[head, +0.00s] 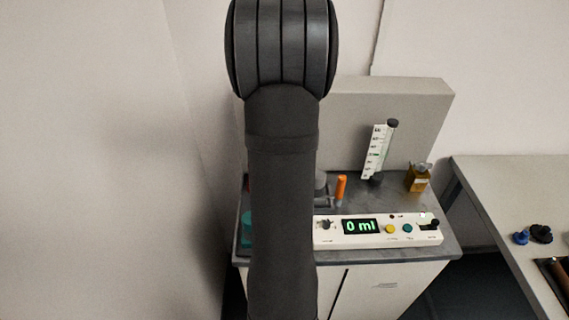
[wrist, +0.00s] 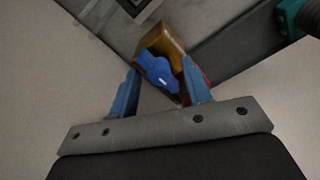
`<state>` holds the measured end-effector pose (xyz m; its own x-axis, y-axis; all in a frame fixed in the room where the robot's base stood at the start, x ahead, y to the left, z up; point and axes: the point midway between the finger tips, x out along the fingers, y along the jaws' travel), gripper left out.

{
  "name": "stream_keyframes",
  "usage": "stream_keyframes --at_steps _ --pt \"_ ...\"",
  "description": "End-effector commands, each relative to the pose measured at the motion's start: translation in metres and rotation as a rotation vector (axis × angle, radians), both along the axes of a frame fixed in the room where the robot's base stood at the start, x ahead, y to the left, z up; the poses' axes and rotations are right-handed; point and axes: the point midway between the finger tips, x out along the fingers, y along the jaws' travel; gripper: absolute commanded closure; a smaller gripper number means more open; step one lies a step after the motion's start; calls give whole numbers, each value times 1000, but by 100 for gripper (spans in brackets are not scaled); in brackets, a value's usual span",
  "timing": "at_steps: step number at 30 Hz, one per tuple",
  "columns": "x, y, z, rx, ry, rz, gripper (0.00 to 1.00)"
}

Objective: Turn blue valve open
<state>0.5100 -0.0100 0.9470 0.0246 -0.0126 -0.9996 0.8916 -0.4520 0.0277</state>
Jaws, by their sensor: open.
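The blue valve handle (wrist: 157,71) shows in the wrist view, in front of a brass-coloured body (wrist: 155,38). My gripper (wrist: 161,66) is open, with one blue finger on each side of the handle. The handle appears between the fingertips. I cannot tell whether either finger touches it. In the head view my own arm covers the middle of the bench, and neither the blue valve nor my gripper can be made out there.
A teal object (wrist: 301,16) and a bit of red (wrist: 207,98) show near my gripper. A side table (head: 500,185) stands right.

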Motion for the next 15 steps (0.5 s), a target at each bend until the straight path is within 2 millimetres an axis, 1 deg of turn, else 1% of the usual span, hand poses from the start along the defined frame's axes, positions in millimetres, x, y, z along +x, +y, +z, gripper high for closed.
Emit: stream_keyframes --at_steps 7,8,12,14,15 --pt "0 0 -1 0 0 0 55" --pt "0 0 -1 0 0 0 59" --pt "0 0 -1 0 0 0 86" --pt "0 0 -1 0 0 0 98" --pt "0 0 -1 0 0 0 100"
